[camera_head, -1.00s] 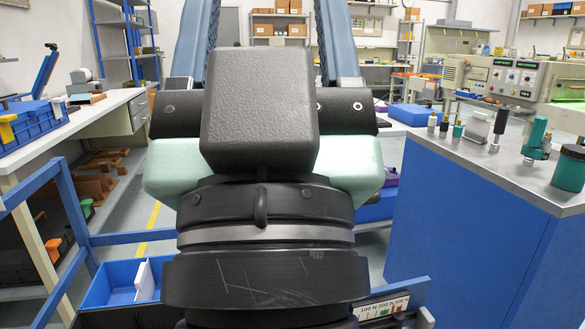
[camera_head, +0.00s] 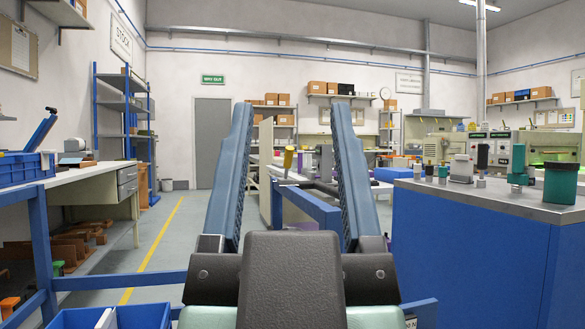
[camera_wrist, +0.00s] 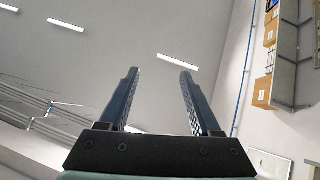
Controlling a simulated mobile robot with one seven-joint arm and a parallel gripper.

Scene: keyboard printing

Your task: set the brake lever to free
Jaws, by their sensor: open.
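My gripper (camera_head: 292,112) is open and empty, its two blue fingers pointing up and apart in the head view. It also shows open in the wrist view (camera_wrist: 160,75), against the ceiling and wall. A yellow-handled upright lever (camera_head: 288,158) shows between the fingers, farther off in the room. It stands by a dark horizontal bar and a blue frame. It may be the brake lever, but its marking and setting are too small to read. My gripper does not touch it.
A blue cabinet with a grey top (camera_head: 488,190) stands at right, holding several bottles and a green jar (camera_head: 560,183). A white workbench (camera_head: 75,187) with a blue crate (camera_head: 22,167) is at left. Open floor with a yellow line (camera_head: 158,250) runs between the bench and my arm.

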